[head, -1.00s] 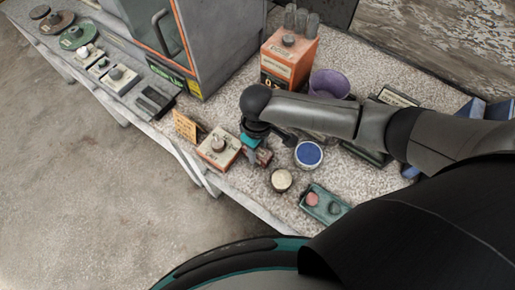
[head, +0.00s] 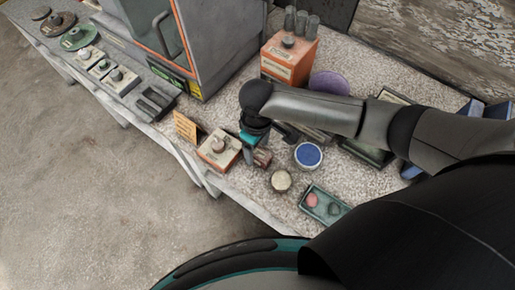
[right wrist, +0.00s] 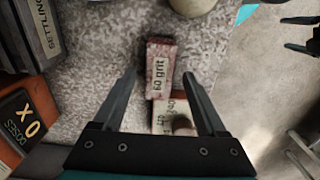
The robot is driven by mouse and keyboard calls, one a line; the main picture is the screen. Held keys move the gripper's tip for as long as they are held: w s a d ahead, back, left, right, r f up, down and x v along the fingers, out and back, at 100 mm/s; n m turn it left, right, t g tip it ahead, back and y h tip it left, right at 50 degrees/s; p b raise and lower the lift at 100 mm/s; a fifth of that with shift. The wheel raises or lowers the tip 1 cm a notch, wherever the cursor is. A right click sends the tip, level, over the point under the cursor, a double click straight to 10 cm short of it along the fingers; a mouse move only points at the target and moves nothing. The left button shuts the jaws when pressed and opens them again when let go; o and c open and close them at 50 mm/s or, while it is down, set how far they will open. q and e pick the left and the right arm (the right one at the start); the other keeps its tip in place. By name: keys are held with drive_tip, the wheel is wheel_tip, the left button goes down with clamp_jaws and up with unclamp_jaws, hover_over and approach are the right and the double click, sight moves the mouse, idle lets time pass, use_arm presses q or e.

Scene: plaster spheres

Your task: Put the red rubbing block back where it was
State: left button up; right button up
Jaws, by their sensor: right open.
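The red rubbing block (right wrist: 160,68), mottled red and labelled "60 grit", lies on the speckled bench top in the right wrist view. It shows small in the head view (head: 262,158), just beside the cream-and-orange box with a knob (head: 219,147). In the right wrist view its lower end meets the box's edge (right wrist: 165,118); I cannot tell whether they touch. My right gripper (right wrist: 158,78) is open, with one finger on each side of the block and visible gaps. It also shows in the head view (head: 254,143), above the block. My left gripper is not seen.
A blue-filled pot (head: 308,155), a cream pot (head: 281,181) and a green tray (head: 322,204) stand to the right of the block. A tan card (head: 185,127) stands left of the box. An orange box (head: 288,58) and purple cup (head: 328,84) are behind. The bench edge is near.

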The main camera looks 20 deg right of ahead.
sight(257, 153)
wheel_tip(257, 153, up, 10)
drive_tip(key=p, duration=0.1)
drive_tip(key=shift+p, duration=0.3)
drive_tip(key=shift+s, duration=0.1)
